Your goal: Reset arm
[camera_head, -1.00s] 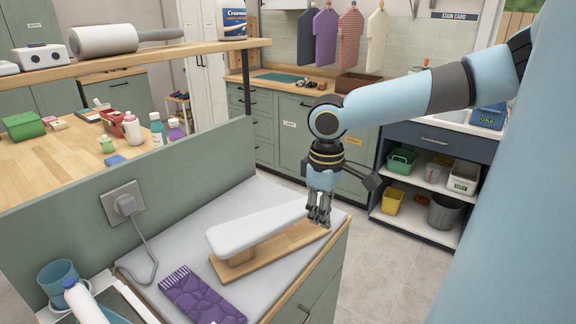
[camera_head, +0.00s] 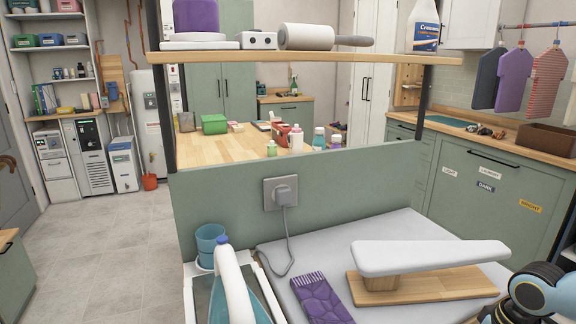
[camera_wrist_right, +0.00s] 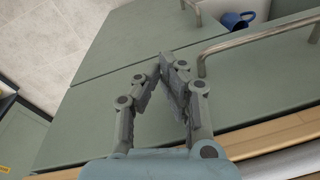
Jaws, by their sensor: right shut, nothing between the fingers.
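My right arm (camera_head: 545,292) shows at the bottom right corner of the head view, to the right of the small sleeve board, with its gripper mostly cut off by the frame. In the right wrist view my right gripper (camera_wrist_right: 168,65) is shut and empty. Its fingertips come together in front of green cabinet fronts (camera_wrist_right: 110,45). My left arm and gripper are not in view.
A white sleeve board (camera_head: 430,256) on a wooden base stands on the grey-topped counter, with a folded purple towel (camera_head: 322,298) beside it. An iron (camera_head: 231,285) stands at the front left.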

